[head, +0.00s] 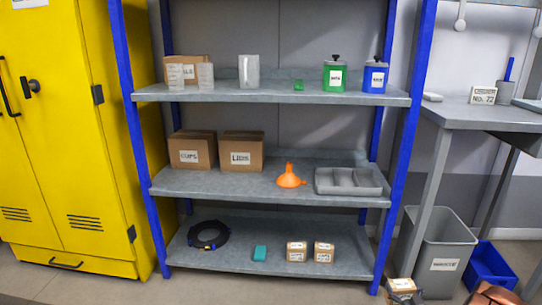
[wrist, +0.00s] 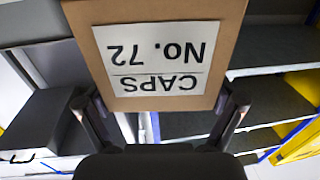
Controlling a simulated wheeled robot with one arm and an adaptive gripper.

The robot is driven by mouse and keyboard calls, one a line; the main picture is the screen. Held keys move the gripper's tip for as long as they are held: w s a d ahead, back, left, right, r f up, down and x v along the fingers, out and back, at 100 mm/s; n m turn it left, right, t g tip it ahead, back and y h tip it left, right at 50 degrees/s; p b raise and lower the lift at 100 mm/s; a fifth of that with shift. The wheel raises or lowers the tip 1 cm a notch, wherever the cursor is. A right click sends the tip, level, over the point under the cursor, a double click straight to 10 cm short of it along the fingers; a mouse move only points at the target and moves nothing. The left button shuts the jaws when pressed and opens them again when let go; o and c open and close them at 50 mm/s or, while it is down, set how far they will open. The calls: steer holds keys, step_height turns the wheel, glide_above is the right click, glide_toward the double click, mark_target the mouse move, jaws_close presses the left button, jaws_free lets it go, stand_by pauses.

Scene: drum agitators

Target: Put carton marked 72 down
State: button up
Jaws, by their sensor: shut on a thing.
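The carton marked CAPS No. 72 (wrist: 155,58) fills the upper middle of the wrist view. It is brown, with a white label that reads upside down there. My gripper (wrist: 160,102) is shut on it, one dark finger at each side. Its far side is hidden. In the head view, a small labelled carton (head: 402,286) shows at the bottom edge; I cannot tell whether it is the held one. A white plate reading No. 72 (head: 483,95) stands on the grey bench (head: 462,114) at right.
A blue-posted shelf rack (head: 170,189) stands in the middle, with cartons, bottles, a funnel and a tray. A grey bin (head: 437,236) and blue crate (head: 490,266) stand under the bench. A yellow cabinet (head: 65,130) is at left.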

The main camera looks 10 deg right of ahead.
steer(key=w+a+r+y, duration=0.1)
steer(key=w+a+r, duration=1.65)
steer(key=r, duration=0.25)
steer(key=w+a+r+n+y, duration=0.1)
steer(key=a+r, duration=0.8)
steer(key=a, duration=0.5)
steer(key=w+a+r+n+y, duration=0.1)
steer(key=a+r+y, duration=0.1)
steer(key=a+r, duration=0.9)
step_height(320, 180, up, 35)
steer(key=a+p, duration=0.1)
steer(key=p, duration=3.6)
steer(key=shift+w+a+r, duration=0.15)
steer(key=shift+a, duration=0.1)
steer(key=shift+a, duration=0.1)
